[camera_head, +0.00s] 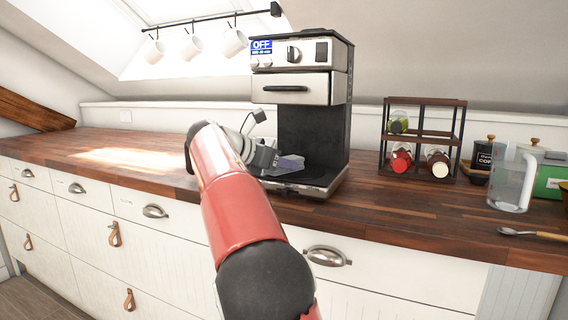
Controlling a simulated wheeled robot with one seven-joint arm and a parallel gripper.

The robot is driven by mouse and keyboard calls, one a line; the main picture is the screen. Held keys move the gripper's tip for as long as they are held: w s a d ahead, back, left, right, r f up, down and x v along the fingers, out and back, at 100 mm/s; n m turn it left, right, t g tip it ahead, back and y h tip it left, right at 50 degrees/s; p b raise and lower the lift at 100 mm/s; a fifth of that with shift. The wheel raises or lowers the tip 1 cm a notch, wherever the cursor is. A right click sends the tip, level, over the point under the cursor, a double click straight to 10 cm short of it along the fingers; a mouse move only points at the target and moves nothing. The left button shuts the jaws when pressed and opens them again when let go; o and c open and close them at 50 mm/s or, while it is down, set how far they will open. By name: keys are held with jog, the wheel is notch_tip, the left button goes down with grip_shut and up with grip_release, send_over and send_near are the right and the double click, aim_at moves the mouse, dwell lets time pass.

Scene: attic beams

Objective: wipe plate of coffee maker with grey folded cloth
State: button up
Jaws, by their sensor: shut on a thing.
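The coffee maker (301,68) stands on the wooden counter, black and silver, with a display reading OFF. Its dark plate (318,184) is at the bottom front, partly hidden by my arm and gripper. My gripper (276,164) is at the front left of the machine, low over the plate. It is shut on the grey folded cloth (291,163), which shows as a small grey-lilac patch at the fingertips. I cannot tell whether the cloth touches the plate.
A dark rack (425,133) with coloured jars stands to the right. Beyond it are a glass jug (511,178), canisters, a green box (552,177) and a spoon (530,233). White mugs (191,45) hang from a rail at upper left. The counter (120,150) is clear on the left.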

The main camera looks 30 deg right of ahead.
aim_at(299, 174)
jog(key=shift+s, duration=0.1)
jog(key=shift+s+d+f+b, duration=0.1)
jog(key=shift+s+d+b, duration=0.25)
jog(key=shift+s+d, duration=0.8)
jog(key=shift+s+a, duration=0.1)
jog(key=shift+s, duration=0.15)
jog(key=shift+s+d+b, duration=0.35)
jog(key=shift+s+d, duration=0.5)
jog(key=shift+s, duration=0.15)
jog(key=shift+w+a, duration=0.1)
jog(key=shift+w, duration=0.05)
jog(key=shift+w+a+r+p, duration=0.2)
jog(key=shift+w+a+p, duration=0.2)
jog(key=shift+p, duration=0.4)
jog(key=shift+w+a+f, duration=0.25)
jog(key=shift+w+a, duration=0.2)
jog(key=shift+w, duration=0.25)
